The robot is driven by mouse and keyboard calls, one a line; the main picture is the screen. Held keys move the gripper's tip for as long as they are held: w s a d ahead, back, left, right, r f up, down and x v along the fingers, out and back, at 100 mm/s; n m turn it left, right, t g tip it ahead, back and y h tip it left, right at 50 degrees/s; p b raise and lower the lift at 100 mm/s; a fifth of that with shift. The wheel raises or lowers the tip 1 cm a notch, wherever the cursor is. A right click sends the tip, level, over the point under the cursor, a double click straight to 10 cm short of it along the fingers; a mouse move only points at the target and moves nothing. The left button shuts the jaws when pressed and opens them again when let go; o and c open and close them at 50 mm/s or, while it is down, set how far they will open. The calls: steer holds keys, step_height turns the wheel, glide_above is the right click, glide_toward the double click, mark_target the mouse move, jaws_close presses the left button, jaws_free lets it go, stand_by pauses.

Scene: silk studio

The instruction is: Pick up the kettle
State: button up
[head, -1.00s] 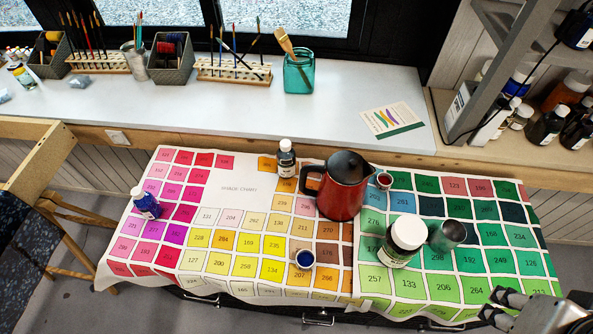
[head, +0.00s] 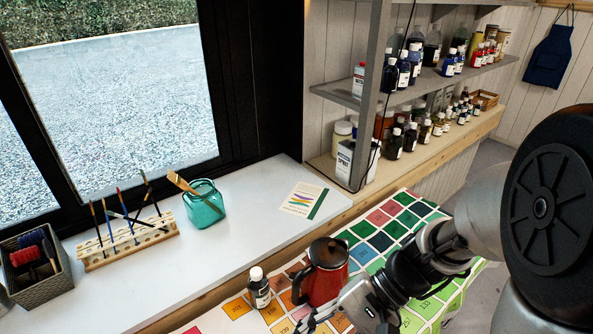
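The kettle (head: 331,284) is red with a black lid and a black handle on its left side. It stands upright on the colour-chart cloth (head: 237,308) in the lower middle of the head view. My gripper (head: 312,322) is at the bottom edge, just in front of the kettle's base in the picture. Its fingers point to the lower left and are partly cut off, so their opening and any contact with the kettle cannot be made out. The kettle stands upright, and its lower right side is hidden by my gripper.
A dark bottle with a white cap (head: 259,289) stands close left of the kettle. Behind is a white counter (head: 250,235) with a teal jar (head: 204,208), a brush rack (head: 127,241) and a card (head: 305,201). Shelves of bottles (head: 345,97) rise behind. My arm hides the cloth's right part.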

mark_target(298, 297)
steer(key=w+d+f+m+t+y, duration=0.2)
steer(key=w+f+m+t+y, duration=0.5)
steer(key=w+f+m+t, duration=0.35)
steer(key=w+d+f+m+t+h, duration=0.1)
steer(key=d+f+m+t+h, duration=0.25)
steer(key=f+m, duration=0.35)
steer(key=w+d+f+m+t+h, duration=0.1)
steer(key=d+f+m+t+h, duration=0.3)
steer(key=f, duration=0.4)
steer(key=shift+m+y, duration=0.35)
steer(key=shift+m, duration=0.3)
steer(key=b+x, duration=0.1)
steer(key=x, duration=0.4)
steer(key=b+x, duration=0.2)
steer(key=x, duration=0.4)
steer(key=a+b+x, duration=0.1)
steer(key=x, duration=0.5)
steer(key=shift+s+a, duration=0.2)
steer(key=shift+s, duration=0.05)
jaws_close()
